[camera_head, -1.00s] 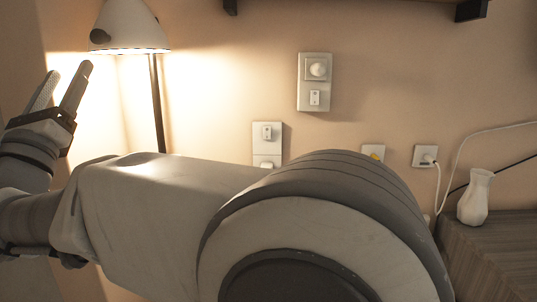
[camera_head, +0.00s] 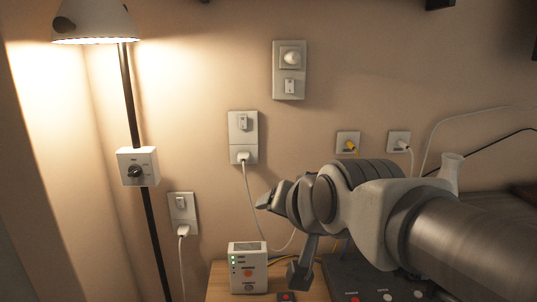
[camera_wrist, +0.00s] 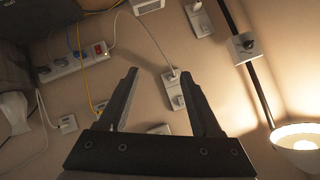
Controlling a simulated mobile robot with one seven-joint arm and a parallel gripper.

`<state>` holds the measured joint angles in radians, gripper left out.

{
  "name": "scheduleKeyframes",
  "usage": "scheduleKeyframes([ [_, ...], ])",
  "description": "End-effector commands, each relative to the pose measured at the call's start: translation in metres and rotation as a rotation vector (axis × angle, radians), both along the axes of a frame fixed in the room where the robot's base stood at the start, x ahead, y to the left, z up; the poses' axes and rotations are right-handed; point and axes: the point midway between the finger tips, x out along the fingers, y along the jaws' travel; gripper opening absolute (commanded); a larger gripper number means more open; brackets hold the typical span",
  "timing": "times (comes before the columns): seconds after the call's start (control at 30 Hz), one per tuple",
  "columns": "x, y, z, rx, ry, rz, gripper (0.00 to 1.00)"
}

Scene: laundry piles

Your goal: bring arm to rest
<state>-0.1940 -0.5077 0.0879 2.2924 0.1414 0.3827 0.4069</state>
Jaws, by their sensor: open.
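My arm reaches in from the right in the head view and ends at a grey wrist (camera_head: 320,198) in front of the wall, above a low wooden surface. The wrist hides much of my gripper in that view. In the wrist view my gripper (camera_wrist: 160,82) shows two dark fingers spread apart, with nothing between them. Behind the fingers are the wall and a double outlet with a plug (camera_wrist: 174,88).
A floor lamp (camera_head: 95,22) with a dial box (camera_head: 138,167) on its pole stands left. A white device (camera_head: 248,268) sits on the wooden surface beside a dark panel with buttons (camera_head: 385,280). A white vase (camera_head: 451,172) stands right. Cords hang along the wall.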

Motion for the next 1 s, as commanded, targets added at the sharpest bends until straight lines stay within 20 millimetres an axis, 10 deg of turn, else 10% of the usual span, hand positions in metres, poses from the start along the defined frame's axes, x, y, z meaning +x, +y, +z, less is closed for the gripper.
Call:
scheduleKeyframes([
  [0.3, -0.14, -0.124, -0.106, -0.419, 0.413, 0.086, 0.65],
  [1.0, -0.136, -0.12, 0.089, -0.419, 0.411, 0.096, 0.65],
])
